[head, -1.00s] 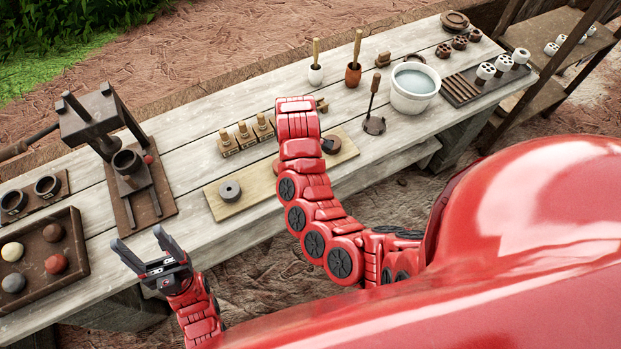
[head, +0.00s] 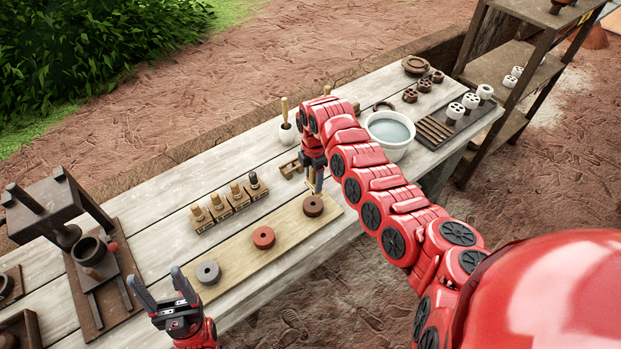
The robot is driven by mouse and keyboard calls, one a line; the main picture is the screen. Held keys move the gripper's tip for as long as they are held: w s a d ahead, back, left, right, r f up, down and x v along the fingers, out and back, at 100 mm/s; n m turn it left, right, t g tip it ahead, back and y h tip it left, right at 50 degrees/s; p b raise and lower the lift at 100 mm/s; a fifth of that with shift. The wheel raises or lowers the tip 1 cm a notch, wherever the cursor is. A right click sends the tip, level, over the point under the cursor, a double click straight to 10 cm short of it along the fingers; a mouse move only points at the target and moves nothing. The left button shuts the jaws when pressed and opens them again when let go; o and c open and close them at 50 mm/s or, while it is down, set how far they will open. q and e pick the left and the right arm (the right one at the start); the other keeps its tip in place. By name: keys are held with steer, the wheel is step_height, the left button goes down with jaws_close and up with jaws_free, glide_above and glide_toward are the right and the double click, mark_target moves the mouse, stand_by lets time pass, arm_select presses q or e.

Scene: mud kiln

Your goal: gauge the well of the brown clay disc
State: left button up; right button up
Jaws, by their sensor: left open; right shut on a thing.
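The brown clay disc (head: 313,205) lies flat at the right end of a long pale board (head: 236,252), with a dark well in its middle. My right gripper (head: 314,183) is just behind and above it, pointing down. It is shut on a small tan piece (head: 310,187), mostly hidden by the fingers; I cannot tell whether it touches the disc. A red disc (head: 263,237) and a grey disc (head: 208,273) lie further left on the board. My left gripper (head: 157,283) is open and empty at the table's front edge.
Several wooden blocks with knobs (head: 216,202) stand in a row behind the board. A small wooden holder (head: 290,168), a white bucket (head: 390,132) and a dark press (head: 58,215) are also on the table. Bare planks lie between press and blocks.

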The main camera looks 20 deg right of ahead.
mark_target(314, 194)
steer(key=shift+s+f, duration=0.1)
steer(key=shift+f, duration=0.3)
steer(key=f+b, duration=0.2)
steer(key=f, duration=0.1)
steer(key=shift+w+f, duration=0.2)
steer(key=shift+f, duration=0.05)
steer(key=shift+f+b, duration=0.45)
stand_by(0.5)
steer(key=shift+f+b, duration=0.65)
steer(key=shift+f, duration=0.85)
stand_by(1.4)
steer(key=o, duration=1.3)
